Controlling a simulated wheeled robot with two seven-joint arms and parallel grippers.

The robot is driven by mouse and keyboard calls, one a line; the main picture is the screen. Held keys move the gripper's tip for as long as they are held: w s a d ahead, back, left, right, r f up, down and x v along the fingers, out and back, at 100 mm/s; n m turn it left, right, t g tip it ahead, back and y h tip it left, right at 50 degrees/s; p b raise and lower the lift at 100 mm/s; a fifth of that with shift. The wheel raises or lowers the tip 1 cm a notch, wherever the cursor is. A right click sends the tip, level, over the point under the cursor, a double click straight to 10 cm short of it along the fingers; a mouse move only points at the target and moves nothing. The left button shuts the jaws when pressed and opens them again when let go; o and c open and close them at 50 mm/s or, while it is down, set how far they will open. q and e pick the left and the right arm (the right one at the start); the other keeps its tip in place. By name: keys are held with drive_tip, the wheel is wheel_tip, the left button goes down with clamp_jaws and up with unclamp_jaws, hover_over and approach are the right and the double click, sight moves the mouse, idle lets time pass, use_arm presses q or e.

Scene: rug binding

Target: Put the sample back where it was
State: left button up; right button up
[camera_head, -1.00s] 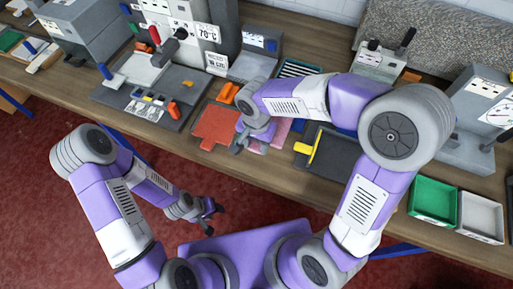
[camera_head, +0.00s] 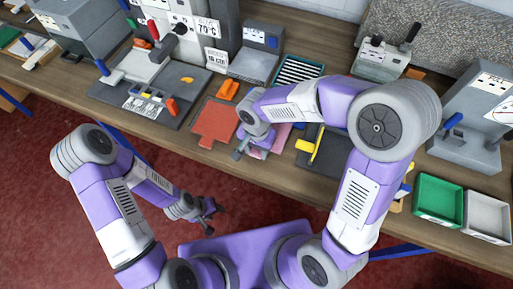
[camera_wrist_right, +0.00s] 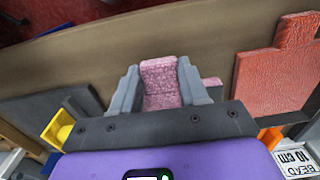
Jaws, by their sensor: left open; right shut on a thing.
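The sample is a pink, speckled piece of rug. It shows between the fingers in the right wrist view (camera_wrist_right: 161,82). My right gripper (camera_wrist_right: 158,85) is shut on it, low over the front of the bench. In the head view this gripper (camera_head: 243,151) is just right of the red mat, and its wrist hides much of the sample. Pink material (camera_head: 282,134) also shows right of the wrist. I cannot tell whether the sample touches the bench. My left gripper (camera_head: 208,214) is open and empty, in front of the bench above the floor.
A flat red mat (camera_head: 214,122) lies left of the right gripper. A dark board with a yellow handle (camera_head: 305,146) is to its right. Green (camera_head: 438,198) and white (camera_head: 487,216) trays stand far right. Machines line the back. The bench's front strip is clear.

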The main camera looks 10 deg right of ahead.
drive_tip(key=o, duration=1.1)
drive_tip(key=shift+c, duration=0.2)
drive_tip(key=shift+r+p, duration=0.3)
drive_tip(key=shift+p, duration=0.1)
wheel_tip(320, 180, up, 13)
drive_tip(key=p, duration=0.3)
drive_tip(key=shift+f, duration=0.2)
